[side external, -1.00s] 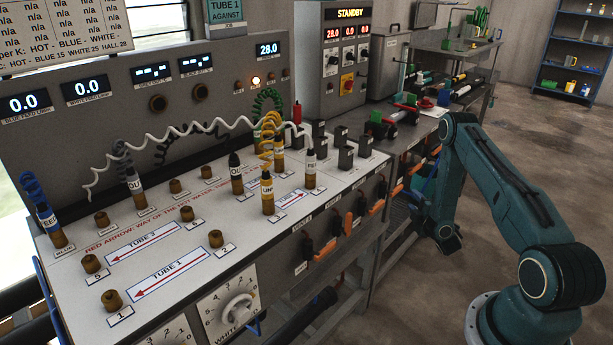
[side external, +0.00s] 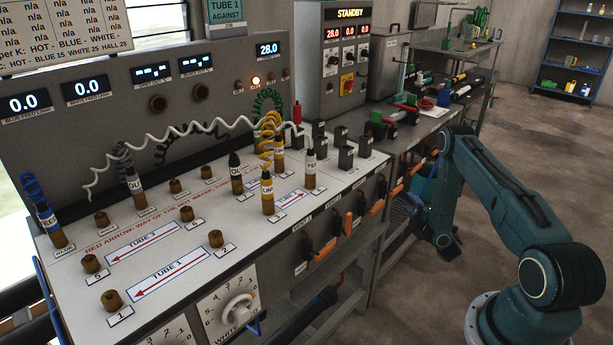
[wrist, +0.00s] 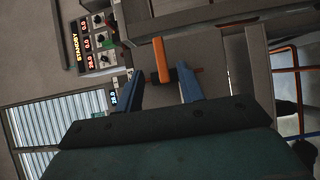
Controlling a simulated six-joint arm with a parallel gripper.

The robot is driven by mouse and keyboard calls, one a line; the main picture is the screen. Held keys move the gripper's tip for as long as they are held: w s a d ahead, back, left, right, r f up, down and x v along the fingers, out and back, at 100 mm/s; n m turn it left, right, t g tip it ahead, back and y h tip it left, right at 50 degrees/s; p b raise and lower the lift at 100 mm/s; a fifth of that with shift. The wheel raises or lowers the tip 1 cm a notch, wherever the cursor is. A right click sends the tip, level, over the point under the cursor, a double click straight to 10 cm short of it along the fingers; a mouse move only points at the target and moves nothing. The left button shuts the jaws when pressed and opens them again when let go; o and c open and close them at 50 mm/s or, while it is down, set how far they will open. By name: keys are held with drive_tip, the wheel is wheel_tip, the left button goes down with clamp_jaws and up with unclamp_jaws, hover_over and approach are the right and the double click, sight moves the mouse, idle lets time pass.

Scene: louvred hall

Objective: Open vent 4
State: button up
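Several vent levers with orange grips run along the bench front in the side external view; a near one (side external: 325,252) sits lowest and another (side external: 376,207) is farther back. Their labels are too small to read surely, so I cannot tell which is vent 4. My gripper (wrist: 158,72) is open in the wrist view, its two blue fingers apart. An orange lever grip (wrist: 162,58) shows just beyond and between the fingertips; I cannot tell if they touch it.
The bench top (side external: 75,285) carries brown sockets, labelled plugs and coiled cables. A display box reading STANDBY (side external: 345,45) stands at the back. A second work table (side external: 430,120) with tools stands beyond. The floor (side external: 550,170) to the right is clear.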

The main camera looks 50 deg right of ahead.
sight(400, 190)
drive_tip(key=shift+x, duration=3.75)
drive_tip(key=shift+w, duration=0.1)
clamp_jaws()
